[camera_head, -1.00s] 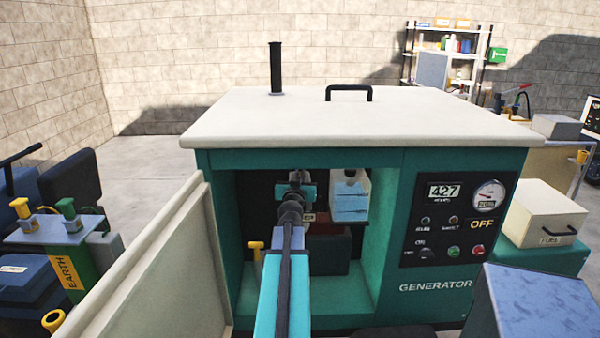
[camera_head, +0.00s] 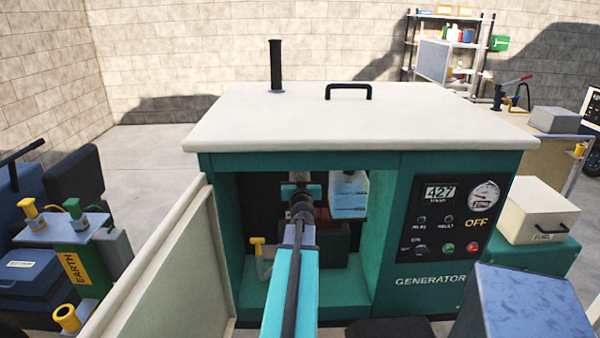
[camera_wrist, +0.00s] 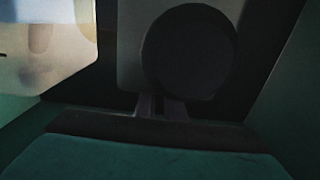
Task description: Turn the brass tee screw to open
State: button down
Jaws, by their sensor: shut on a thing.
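My gripper (camera_wrist: 161,106) is inside the open bay of the teal generator (camera_head: 385,230), mostly hidden behind my own arm in the head view. In the wrist view its fingers look close together, in front of a large dark round shape (camera_wrist: 190,50). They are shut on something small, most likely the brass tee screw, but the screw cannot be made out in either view. The scene there is very dark, so how far the screw is turned cannot be told.
A translucent container with blue liquid (camera_head: 348,195) hangs right of my arm in the bay. A yellow-handled fitting (camera_head: 257,247) is low on the left. The open cream door (camera_head: 150,262) stands close left of my arm. The control panel (camera_head: 452,220) reads OFF.

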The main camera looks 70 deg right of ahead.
jog(key=shift+w, duration=0.1)
jog(key=c, duration=1.8)
grip_release()
jog(key=shift+c, duration=0.2)
jog(key=shift+a, duration=0.1)
jog(key=shift+v, duration=2.55)
jog(key=shift+a+r+p, duration=0.1)
jog(key=shift+a+p, duration=0.15)
jog(key=shift+p, duration=0.45)
jog(key=shift+p+v, duration=0.8)
jog(key=shift+p, duration=0.1)
jog(key=shift+s, duration=0.25)
jog(key=shift+w+d+f+b, duration=0.15)
jog(key=shift+d+f+b, duration=0.1)
jog(key=shift+b, duration=0.1)
